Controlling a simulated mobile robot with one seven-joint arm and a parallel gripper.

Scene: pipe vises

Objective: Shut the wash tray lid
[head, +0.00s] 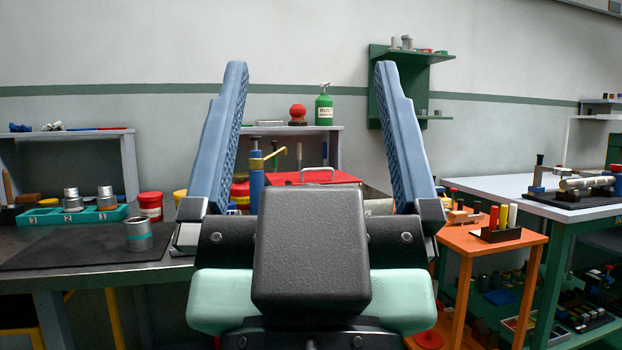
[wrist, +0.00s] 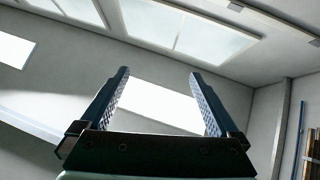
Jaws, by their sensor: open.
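A red lid with a pale handle (head: 312,179), likely the wash tray lid, shows in the head view on the bench, beyond my gripper. My gripper and wrist hide most of what lies below it, so I cannot tell how far the lid stands open. My gripper (head: 311,68) is open and empty, its two blue fingers pointing up, in front of the lid and apart from it. The wrist view shows the same open fingers (wrist: 160,74) against the ceiling and wall, with no lid in view.
A blue post with a brass-coloured arm (head: 257,175) stands left of the lid. On the left bench are a dark mat (head: 75,252), a metal cup (head: 138,235) and a green numbered rack (head: 50,217). An orange table (head: 490,243) with coloured handles stands right.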

